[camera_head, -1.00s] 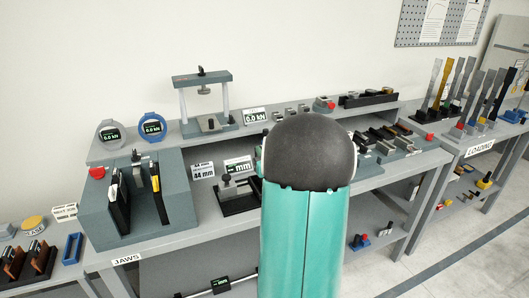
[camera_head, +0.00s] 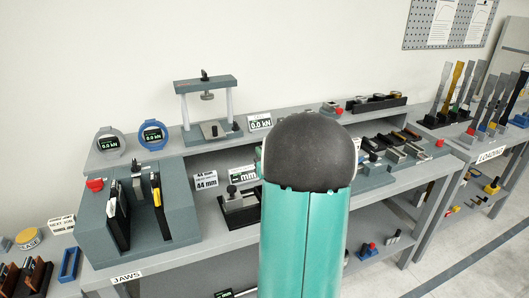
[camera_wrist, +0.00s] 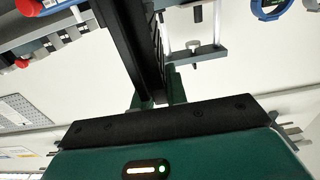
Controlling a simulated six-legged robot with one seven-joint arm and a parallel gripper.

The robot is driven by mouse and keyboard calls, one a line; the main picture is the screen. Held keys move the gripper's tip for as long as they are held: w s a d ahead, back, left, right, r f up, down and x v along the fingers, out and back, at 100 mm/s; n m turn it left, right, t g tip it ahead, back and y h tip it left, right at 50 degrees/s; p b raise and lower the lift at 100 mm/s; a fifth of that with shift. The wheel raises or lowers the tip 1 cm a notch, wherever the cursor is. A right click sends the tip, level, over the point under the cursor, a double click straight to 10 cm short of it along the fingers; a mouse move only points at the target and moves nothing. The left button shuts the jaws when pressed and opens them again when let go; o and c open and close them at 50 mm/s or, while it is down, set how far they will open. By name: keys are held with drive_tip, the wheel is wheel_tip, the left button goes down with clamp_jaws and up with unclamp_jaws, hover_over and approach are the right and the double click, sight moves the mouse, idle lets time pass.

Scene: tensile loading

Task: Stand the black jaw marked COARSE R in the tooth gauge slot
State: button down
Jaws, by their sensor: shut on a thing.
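My gripper (camera_wrist: 156,101) shows in the wrist view, its fingers shut on a long black piece (camera_wrist: 128,42). The piece runs up from the fingers past the top edge, with a toothed-looking side on its right. No marking on it is readable, so I cannot confirm it is the COARSE R jaw. In the head view my arm hides the gripper and held piece. A small dark fixture (camera_head: 238,211) stands on the bench beside a "mm" display (camera_head: 242,174); I cannot tell whether it is the tooth gauge, and no slot shows clearly.
A grey-green block (camera_head: 178,222) with black and yellow-edged pieces stands at left on the JAWS bench. A press frame (camera_head: 206,83) and a blue round gauge (camera_head: 153,148) stand on the shelf behind. Black racks of parts lie right of my arm. The LOADING bench (camera_head: 489,157) is further right.

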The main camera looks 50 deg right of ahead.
drive_tip(key=shift+s+d+r, duration=0.1)
drive_tip(key=shift+s+r, duration=0.2)
drive_tip(key=shift+s, duration=0.2)
drive_tip(key=shift+w+f, duration=0.1)
drive_tip(key=shift+w, duration=0.25)
drive_tip(key=shift+s+f, duration=0.1)
drive_tip(key=shift+s, duration=0.2)
drive_tip(key=shift+w+f, duration=0.15)
drive_tip(key=shift+f, duration=1.65)
drive_tip(key=shift+f, duration=3.95)
